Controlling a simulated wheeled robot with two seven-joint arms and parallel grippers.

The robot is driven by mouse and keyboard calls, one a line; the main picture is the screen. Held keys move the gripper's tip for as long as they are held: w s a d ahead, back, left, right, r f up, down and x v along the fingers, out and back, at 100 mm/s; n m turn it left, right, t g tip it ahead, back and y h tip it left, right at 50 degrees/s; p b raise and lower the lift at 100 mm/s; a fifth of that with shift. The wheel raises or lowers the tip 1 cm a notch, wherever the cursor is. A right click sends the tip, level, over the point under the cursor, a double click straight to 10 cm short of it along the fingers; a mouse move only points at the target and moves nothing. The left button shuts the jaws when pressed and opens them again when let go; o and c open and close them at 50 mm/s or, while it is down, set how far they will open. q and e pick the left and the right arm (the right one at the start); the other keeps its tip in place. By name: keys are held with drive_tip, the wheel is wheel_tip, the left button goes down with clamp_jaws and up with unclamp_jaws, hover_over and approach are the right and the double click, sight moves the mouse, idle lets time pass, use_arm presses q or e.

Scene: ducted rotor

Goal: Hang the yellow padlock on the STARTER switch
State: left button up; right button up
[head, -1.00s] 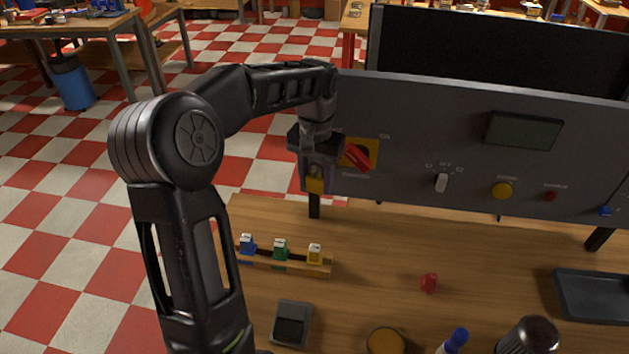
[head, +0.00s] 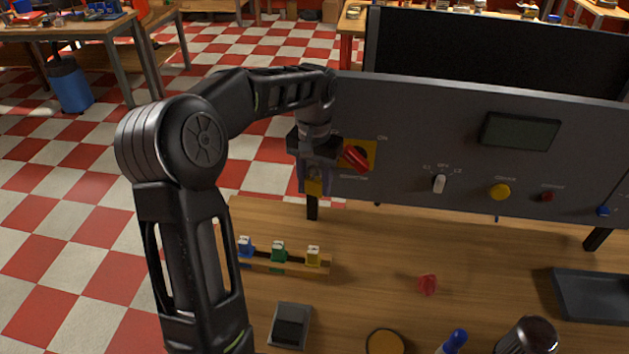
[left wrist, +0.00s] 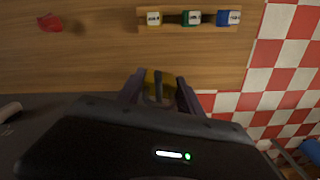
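The yellow padlock (head: 313,187) is between the fingers of my left gripper (head: 314,180), which is shut on it, with its body hanging low. In the left wrist view the padlock (left wrist: 160,82) shows between the two fingers (left wrist: 160,92). A switch with a red handle on a yellow plate (head: 366,152), the likely STARTER switch, is on the grey panel just right of the gripper; its label is too blurred to read. The padlock is left of and below the red handle, apart from it in the picture. My right gripper is not in view.
A wooden rack (head: 290,267) holds small blue, green and yellow labelled items. A red piece (head: 427,285) lies on the table. A dark tray (head: 592,297) is at the right. The panel (head: 420,130) also carries a selector, buttons and a display.

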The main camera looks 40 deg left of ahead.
sight(315, 170)
use_arm(q)
drive_tip(key=o, duration=0.5)
wheel_tip(315, 170, up, 6)
drive_tip(key=shift+f+b, duration=0.15)
drive_tip(key=shift+b, duration=0.3)
drive_tip(key=shift+r+p, duration=0.45)
drive_tip(key=shift+r, duration=0.6)
drive_tip(key=shift+s, duration=0.1)
